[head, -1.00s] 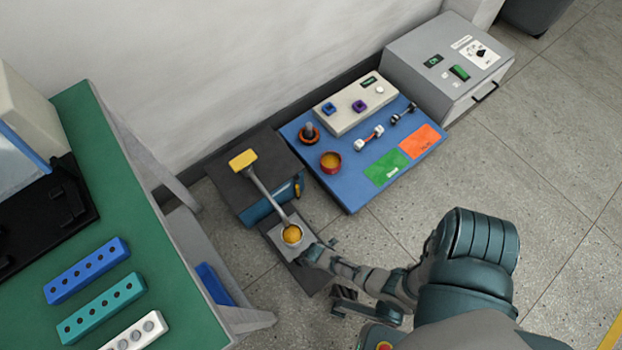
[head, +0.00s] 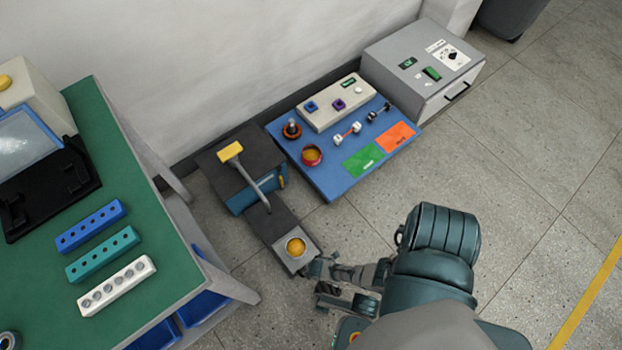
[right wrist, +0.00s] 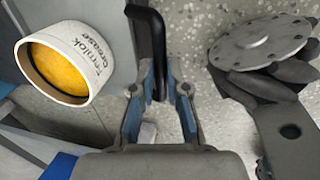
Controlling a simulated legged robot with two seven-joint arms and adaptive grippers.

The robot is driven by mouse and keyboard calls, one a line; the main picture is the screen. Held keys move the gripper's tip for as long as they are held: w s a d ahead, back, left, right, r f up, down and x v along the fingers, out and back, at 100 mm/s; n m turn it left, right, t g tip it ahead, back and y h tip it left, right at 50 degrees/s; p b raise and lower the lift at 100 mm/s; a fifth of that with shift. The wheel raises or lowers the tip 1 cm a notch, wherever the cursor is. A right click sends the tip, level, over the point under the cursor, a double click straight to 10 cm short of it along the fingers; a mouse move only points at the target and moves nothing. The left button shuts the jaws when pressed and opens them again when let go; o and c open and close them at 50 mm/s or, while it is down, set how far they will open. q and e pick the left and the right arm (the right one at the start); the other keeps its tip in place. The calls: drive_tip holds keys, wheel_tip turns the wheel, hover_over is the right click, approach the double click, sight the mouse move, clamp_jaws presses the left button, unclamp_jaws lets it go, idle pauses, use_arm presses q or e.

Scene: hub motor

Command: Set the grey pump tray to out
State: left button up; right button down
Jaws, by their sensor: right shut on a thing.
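The grey pump tray (head: 283,262) stands out from the dark pump unit, with a dark slide (head: 268,222) bare between them. A white grease pot with yellow grease (head: 296,246) sits on the tray. In the right wrist view, the pot (right wrist: 62,62) is at the left on the grey tray surface (right wrist: 108,25). My right gripper (right wrist: 160,92) is shut on the tray's black handle (right wrist: 148,35). In the head view, this gripper (head: 312,268) is at the tray's near edge. I cannot make out my left gripper.
The pump unit (head: 235,163) has a yellow-topped lever (head: 230,151). A blue board (head: 330,185) with small parts lies behind to the right, beside a grey drawer box (head: 415,65). A green table (head: 165,250) stands left. Floor on the right is clear.

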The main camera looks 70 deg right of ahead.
drive_tip(key=shift+s+f, duration=0.2)
drive_tip(key=shift+s, duration=0.3)
drive_tip(key=c, duration=1.2)
unclamp_jaws()
drive_tip(key=r, duration=0.4)
drive_tip(key=s+a+r, duration=0.1)
drive_tip(key=r, duration=0.6)
drive_tip(key=shift+s+a+r, duration=0.2)
drive_tip(key=shift+s+r, duration=0.05)
drive_tip(key=shift+r, duration=0.15)
drive_tip(key=shift+w, duration=0.1)
